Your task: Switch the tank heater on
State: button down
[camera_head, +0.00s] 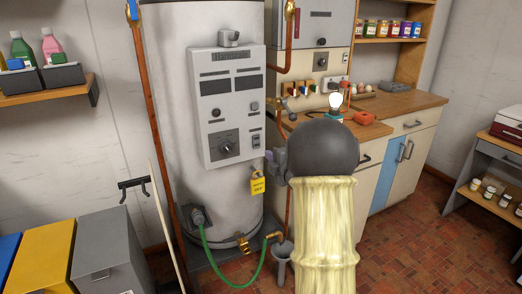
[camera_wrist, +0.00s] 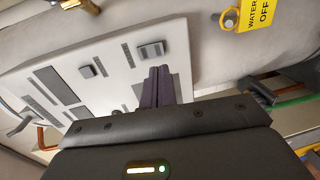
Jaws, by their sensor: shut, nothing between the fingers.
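The tank heater is a tall white cylinder (camera_head: 165,60) with a light grey control panel (camera_head: 240,125) on its front. The panel carries dark displays, small knobs, a dial (camera_head: 226,148) on a dark square, and a rocker switch (camera_head: 256,140) near the lower right edge. In the wrist view the panel (camera_wrist: 120,55) shows turned, with the rocker switch (camera_wrist: 152,49) just beyond my fingers. My gripper (camera_wrist: 161,70) is shut and empty, its fingertips over the panel near the rocker; contact cannot be told. My fingers hide the dial there. The rocker's position is too small to read.
A yellow "water off" tag (camera_head: 257,185) hangs below the panel, with a green hose (camera_head: 225,284) lower down. Copper pipes (camera_head: 160,130) flank the tank. A wooden counter (camera_head: 395,103) stands at right, and bins (camera_head: 45,258) at lower left.

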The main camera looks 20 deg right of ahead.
aim_at(257, 146)
jog(key=w, duration=0.7)
jog(key=shift+a+f, duration=0.15)
jog(key=shift+f, duration=0.25)
jog(key=shift+w+f+b, duration=0.1)
jog(key=shift+f+b, duration=0.05)
jog(key=shift+b, duration=0.3)
jog(key=shift+f+b, duration=0.15)
jog(key=shift+b, duration=0.2)
jog(key=shift+w+r, duration=0.1)
jog(key=shift+r, duration=0.1)
